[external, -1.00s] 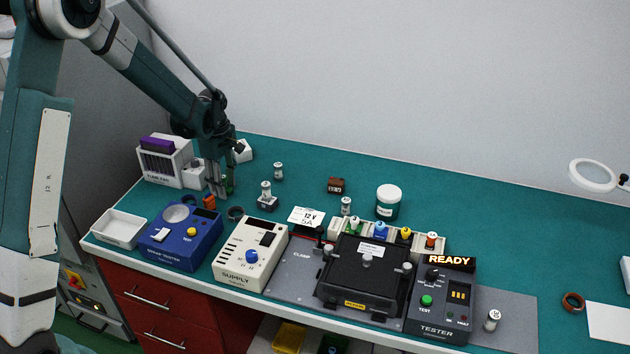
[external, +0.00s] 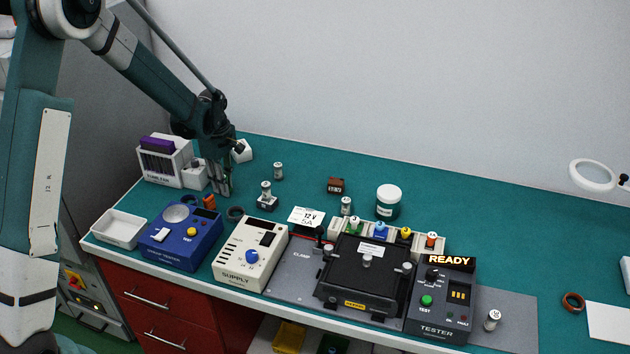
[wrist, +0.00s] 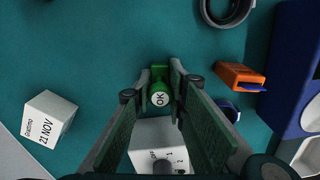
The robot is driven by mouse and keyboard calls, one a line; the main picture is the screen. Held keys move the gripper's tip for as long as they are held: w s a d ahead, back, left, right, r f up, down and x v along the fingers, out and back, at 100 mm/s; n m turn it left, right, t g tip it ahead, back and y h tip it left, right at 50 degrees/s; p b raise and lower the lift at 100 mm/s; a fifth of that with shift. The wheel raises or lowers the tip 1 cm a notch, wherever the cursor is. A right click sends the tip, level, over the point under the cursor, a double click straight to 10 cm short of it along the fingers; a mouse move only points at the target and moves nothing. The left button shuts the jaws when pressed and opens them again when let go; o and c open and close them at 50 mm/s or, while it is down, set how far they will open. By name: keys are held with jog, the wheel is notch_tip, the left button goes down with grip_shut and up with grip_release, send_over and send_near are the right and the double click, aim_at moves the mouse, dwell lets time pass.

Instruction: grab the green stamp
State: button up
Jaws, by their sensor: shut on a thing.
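The green stamp (wrist: 159,95) stands between my fingers in the wrist view, its pale end marked "OK" facing the camera. My gripper (wrist: 160,76) is shut on it, with one finger on each side. In the external view my gripper (external: 222,190) points down at the left back of the teal bench, close to the bench top. The stamp is mostly hidden by the fingers there. I cannot tell whether it still touches the bench.
An orange stamp-like piece (wrist: 240,76) and a dark ring (wrist: 228,10) lie to the right in the wrist view. A white date block (wrist: 46,118) lies left. A white block with a dial (wrist: 158,140) is below. The blue tester (external: 180,240) stands in front.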

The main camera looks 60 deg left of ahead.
jog(key=shift+r, duration=5)
